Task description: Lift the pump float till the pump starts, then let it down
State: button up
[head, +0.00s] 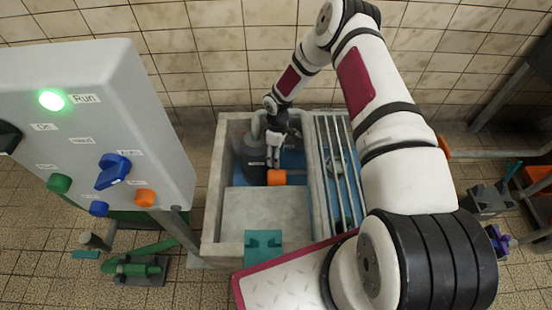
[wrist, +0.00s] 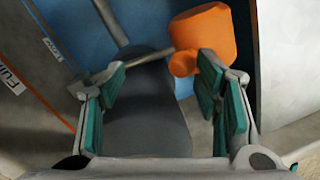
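The orange pump float (head: 277,177) is in the concrete pit beside the dark grey pump (head: 254,158). In the wrist view the float (wrist: 203,32) is beyond the right fingertip, with a small orange collar on a thin grey rod. The rod runs across between the fingertips. My gripper (head: 273,155) is down in the pit. In the wrist view my gripper (wrist: 157,82) has its teal pads wide apart, nothing clamped between them. Whether a finger touches the float or rod I cannot tell. The green Run lamp (head: 51,100) on the control box is lit.
The grey control box (head: 130,110) with a blue knob (head: 113,171) stands at the left. The concrete pit wall (head: 213,195) surrounds the pump. A metal grating (head: 338,170) lies right of the opening. Green pipework (head: 138,268) is on the floor at lower left.

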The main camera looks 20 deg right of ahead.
jog(key=shift+w, duration=0.25)
jog(key=shift+r, duration=0.1)
dwell(0.3)
jog(key=w+d+r, duration=0.3)
jog(key=w+r, duration=0.6)
jog(key=r, duration=0.2)
jog(key=shift+w+r+b, duration=0.25)
jog(key=shift+r+b, duration=0.05)
dwell(1.3)
dwell(0.5)
notch_tip(320, 180, up, 12)
jog(key=w, duration=0.1)
jog(key=shift+w+d, duration=0.2)
jog(key=shift+w, duration=0.1)
jog(key=shift+f, duration=0.1)
